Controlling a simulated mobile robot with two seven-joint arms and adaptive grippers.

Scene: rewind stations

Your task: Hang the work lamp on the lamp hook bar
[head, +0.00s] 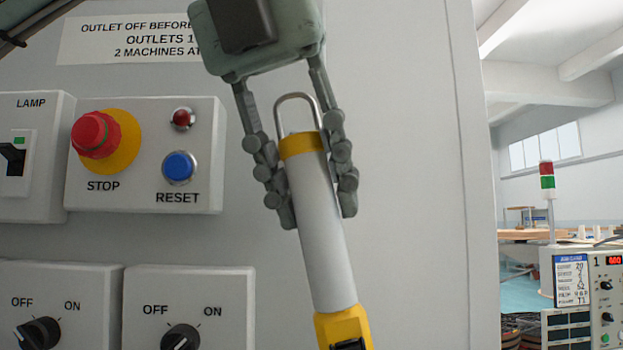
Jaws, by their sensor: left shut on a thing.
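The work lamp (328,240) is a light grey tube with a yellow collar at the top, a metal hanging loop above it and a yellow lower part with a black piece. Its lower end is cut off by the frame's bottom edge. My left gripper (318,208) points down and is shut on the upper part of the tube, just below the collar. The loop stands free between the fingers. The lamp is slightly tilted, its top leaning left. The lamp hook bar is not in view. My right gripper is not in view.
Behind the lamp is a grey panel wall (415,180). On it at left are a red STOP button (90,135), a blue RESET button (179,167), a LAMP switch (15,160) and two OFF/ON knobs. At right, a signal tower (547,180) stands near an instrument (606,290).

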